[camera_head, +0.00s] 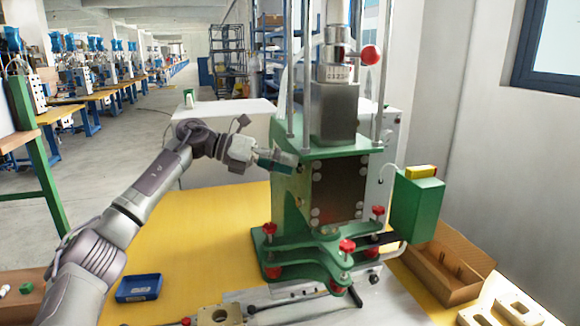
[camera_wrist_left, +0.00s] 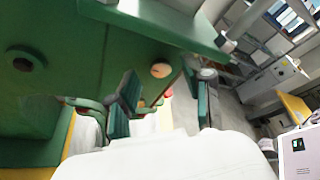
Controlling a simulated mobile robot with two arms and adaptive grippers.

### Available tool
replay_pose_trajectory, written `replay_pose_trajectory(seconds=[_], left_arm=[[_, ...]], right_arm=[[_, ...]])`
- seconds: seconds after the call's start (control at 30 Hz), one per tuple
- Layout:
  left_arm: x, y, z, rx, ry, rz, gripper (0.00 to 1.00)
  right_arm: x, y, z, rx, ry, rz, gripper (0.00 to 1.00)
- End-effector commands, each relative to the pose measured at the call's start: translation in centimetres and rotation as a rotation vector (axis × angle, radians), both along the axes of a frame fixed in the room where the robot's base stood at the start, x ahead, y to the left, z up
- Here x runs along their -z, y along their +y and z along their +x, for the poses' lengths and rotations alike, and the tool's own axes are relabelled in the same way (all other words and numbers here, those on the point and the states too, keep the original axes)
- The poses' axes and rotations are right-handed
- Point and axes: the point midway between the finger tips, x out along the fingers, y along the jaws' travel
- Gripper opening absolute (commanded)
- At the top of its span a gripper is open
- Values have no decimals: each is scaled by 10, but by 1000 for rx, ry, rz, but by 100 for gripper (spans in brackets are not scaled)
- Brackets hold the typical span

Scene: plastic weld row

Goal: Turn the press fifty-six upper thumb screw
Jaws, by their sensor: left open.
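The green press (camera_head: 283,190) stands on the yellow table, with a grey metal head and column above it. My left gripper (camera_head: 278,163) is at the left side of the press body, close to its upper part. In the left wrist view its fingers (camera_wrist_left: 165,95) are spread with green pads, and nothing is held. A small pale round screw head (camera_wrist_left: 161,70) shows on the green press side, between and beyond the fingers. I cannot tell if it is the upper thumb screw or whether the fingers touch anything. My right gripper is not in view.
Red-knobbed screws (camera_head: 347,245) stand on the press base. A red ball knob (camera_head: 371,54) sits high up. A green box (camera_head: 417,205) is on the right, above a cardboard box (camera_head: 450,262). A blue tray (camera_head: 139,288) lies front left.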

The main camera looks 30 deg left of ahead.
Motion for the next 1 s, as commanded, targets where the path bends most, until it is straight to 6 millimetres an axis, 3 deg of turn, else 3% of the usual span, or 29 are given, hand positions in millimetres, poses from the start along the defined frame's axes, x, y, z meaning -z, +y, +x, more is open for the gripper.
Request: replay_pose_trajectory(seconds=[0.3,0.5,1.0], left_arm=[[-19,54,-36,-5,0,1,51],[-28,77,-52,-1,0,1,51],[-30,84,-57,1,1,0,51]], right_arm=[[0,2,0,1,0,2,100],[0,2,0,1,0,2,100],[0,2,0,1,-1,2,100]])
